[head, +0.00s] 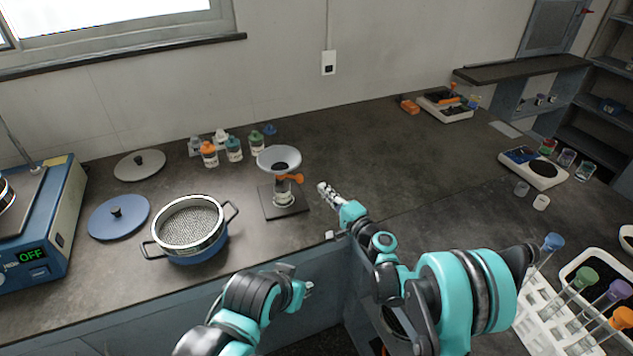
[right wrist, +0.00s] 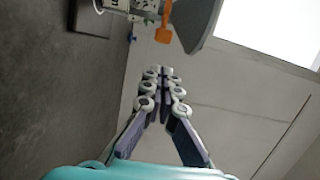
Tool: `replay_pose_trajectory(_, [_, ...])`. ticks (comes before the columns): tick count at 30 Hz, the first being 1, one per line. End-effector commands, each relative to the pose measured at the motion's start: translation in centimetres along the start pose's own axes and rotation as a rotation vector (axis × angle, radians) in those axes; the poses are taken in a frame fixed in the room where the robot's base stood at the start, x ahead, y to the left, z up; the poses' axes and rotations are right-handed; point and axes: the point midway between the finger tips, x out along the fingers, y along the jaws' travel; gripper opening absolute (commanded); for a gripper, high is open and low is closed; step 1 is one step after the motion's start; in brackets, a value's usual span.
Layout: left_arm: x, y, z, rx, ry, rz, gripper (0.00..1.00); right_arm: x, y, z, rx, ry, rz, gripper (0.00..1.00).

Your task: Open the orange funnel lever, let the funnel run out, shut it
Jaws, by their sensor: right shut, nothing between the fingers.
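The grey funnel (head: 279,155) stands on a dark square base (head: 272,209), with its orange lever (head: 291,178) pointing right below the bowl. A small jar (head: 284,200) sits under the outlet. In the right wrist view the orange lever (right wrist: 163,31) hangs beside the funnel's wide cone (right wrist: 196,20). My right gripper (head: 322,187) is shut and empty, a little to the right of the lever and apart from it. It also shows in the right wrist view (right wrist: 163,72). My left gripper (head: 307,289) is low at the bench's front edge; its fingers are too small to read.
A sieve pan (head: 192,224) with side handles stands left of the funnel, with a blue lid (head: 119,216) and a grey lid (head: 139,165). Several small bottles (head: 209,154) stand behind. The shaker (head: 48,222) reads OFF. A test-tube rack (head: 553,318) is at the right.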

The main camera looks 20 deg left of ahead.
Motion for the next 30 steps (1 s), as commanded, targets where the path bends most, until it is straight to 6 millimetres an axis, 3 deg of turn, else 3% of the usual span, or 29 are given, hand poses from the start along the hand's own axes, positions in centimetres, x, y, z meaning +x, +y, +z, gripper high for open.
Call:
replay_pose_trajectory(3, [0.0,0.0,0.0,0.0,0.0,0.0,0.26,-2.1,0.0,-0.1,0.0,0.003,0.0,0.0])
replay_pose_trajectory(9, [0.0,0.0,0.0,0.0,0.0,0.0,0.26,-3.8,0.0,0.0,0.0,0.002,0.0,0.0])
replay_pose_trajectory(25, [0.0,0.0,0.0,0.0,0.0,0.0,0.26,-4.0,0.0,0.0,-0.001,0.001,0.001,0.0])
replay_pose_trajectory(30, [0.0,0.0,0.0,0.0,0.0,0.0,0.26,-5.2,-1.6,-0.3,-0.061,-0.001,0.043,0.0])
